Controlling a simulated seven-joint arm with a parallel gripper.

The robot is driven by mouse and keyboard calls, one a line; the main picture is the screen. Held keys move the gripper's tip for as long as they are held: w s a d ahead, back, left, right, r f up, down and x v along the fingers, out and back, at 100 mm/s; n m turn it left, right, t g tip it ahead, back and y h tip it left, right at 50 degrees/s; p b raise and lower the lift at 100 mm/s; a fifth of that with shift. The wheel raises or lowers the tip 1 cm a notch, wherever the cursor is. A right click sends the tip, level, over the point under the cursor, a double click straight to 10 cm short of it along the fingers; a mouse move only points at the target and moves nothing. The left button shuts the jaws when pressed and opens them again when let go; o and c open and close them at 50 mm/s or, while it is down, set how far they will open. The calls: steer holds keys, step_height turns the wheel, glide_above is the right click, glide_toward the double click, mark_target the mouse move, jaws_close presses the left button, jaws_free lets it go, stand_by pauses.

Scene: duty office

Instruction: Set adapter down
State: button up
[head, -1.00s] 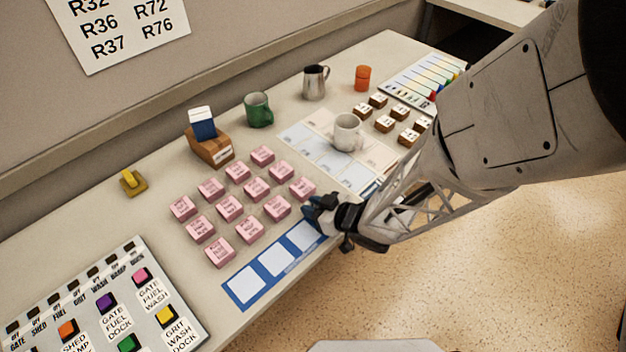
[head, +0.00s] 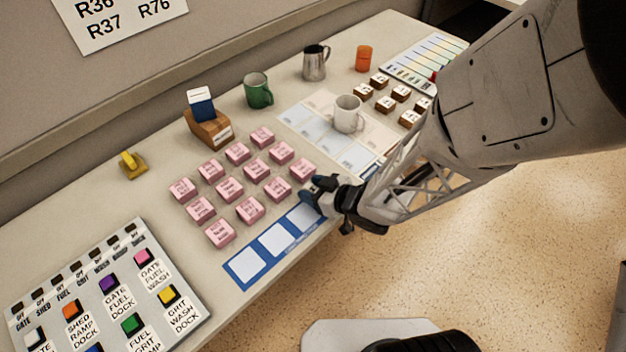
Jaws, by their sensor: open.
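My gripper (head: 314,193) is at the front edge of the table, at the right end of a blue strip (head: 236,276) with white squares. Its jaws are open, though the fingers are small and partly overlapped in this view. Several pink labelled blocks (head: 229,189) stand in rows to the left of the gripper, the nearest ones close to its fingertips. I cannot pick out which thing is the adapter. The right end of the strip and the table just under the gripper are partly hidden by it.
A white mug (head: 348,115) stands on a pale card sheet (head: 312,127) behind the gripper. A green mug (head: 258,91), metal pitcher (head: 315,63), orange cup (head: 363,58) and wooden card holder (head: 208,129) stand farther back. A button panel (head: 190,328) lies front left.

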steer(key=shift+v, duration=3.9)
steer(key=shift+s, duration=0.2)
